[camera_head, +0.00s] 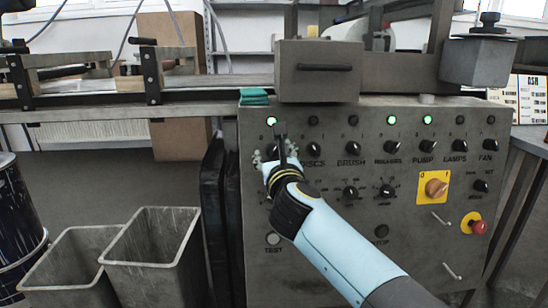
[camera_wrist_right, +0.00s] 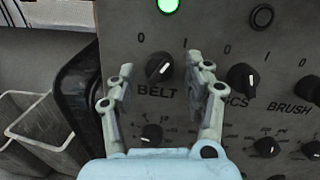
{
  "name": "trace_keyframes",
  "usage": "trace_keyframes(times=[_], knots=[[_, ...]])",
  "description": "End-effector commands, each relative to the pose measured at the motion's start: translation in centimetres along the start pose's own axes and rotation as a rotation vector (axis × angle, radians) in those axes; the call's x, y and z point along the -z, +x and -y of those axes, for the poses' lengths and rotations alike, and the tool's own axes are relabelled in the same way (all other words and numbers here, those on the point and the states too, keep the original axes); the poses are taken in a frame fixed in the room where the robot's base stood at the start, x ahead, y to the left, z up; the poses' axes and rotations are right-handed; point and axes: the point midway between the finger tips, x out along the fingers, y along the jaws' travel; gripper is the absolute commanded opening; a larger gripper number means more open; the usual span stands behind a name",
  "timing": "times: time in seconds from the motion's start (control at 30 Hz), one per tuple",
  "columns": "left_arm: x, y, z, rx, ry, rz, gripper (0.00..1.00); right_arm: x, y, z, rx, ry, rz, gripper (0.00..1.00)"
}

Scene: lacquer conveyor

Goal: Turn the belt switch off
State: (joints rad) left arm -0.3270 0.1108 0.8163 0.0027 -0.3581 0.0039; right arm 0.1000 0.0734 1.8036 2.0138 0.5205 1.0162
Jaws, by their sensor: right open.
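The belt switch (camera_wrist_right: 158,68) is a round black knob above the label BELT, between the marks 0 and I. Its white pointer line tilts up to the right, toward the I side. The green lamp (camera_wrist_right: 167,5) above it is lit, and it also shows in the head view (camera_head: 271,121). My right gripper (camera_head: 275,154) is in front of the panel's upper left and hides the belt switch in the head view. In the right wrist view its open fingers (camera_wrist_right: 161,72) stand on either side of the knob, with gaps; contact is not visible. My left gripper is not in view.
The grey control panel (camera_head: 340,225) carries more knobs, including the DISCS knob (camera_wrist_right: 242,77) close to the right finger. A yellow-backed rotary switch (camera_head: 435,187) and a red button (camera_head: 477,227) sit at right. Grey bins (camera_head: 150,255) stand at left.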

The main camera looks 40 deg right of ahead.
Motion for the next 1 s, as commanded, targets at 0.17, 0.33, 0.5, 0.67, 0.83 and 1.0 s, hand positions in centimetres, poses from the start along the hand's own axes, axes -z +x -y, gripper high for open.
trace_keyframes(times=[0.17, 0.33, 0.5, 0.67, 0.83, 1.0], knots=[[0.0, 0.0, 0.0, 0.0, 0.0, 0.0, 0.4, 0.0, 0.1, 0.0, 0.0, -0.001, -0.001, 0.52], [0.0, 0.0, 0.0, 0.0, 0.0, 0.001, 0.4, 0.0, 0.1, 0.0, 0.0, -0.001, -0.001, 0.39], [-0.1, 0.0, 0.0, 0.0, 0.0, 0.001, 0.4, 0.0, 0.1, 0.0, 0.0, -0.001, 0.0, 0.17], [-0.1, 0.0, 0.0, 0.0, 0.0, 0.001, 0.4, 0.0, 0.1, 0.0, 0.0, -0.001, 0.0, 0.0], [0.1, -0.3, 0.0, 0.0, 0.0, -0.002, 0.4, -0.1, 0.0, 0.0, -0.002, -0.011, -0.001, 0.0], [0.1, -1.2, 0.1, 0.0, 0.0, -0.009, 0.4, -0.4, 0.0, 0.1, -0.012, -0.059, -0.004, 0.0]])
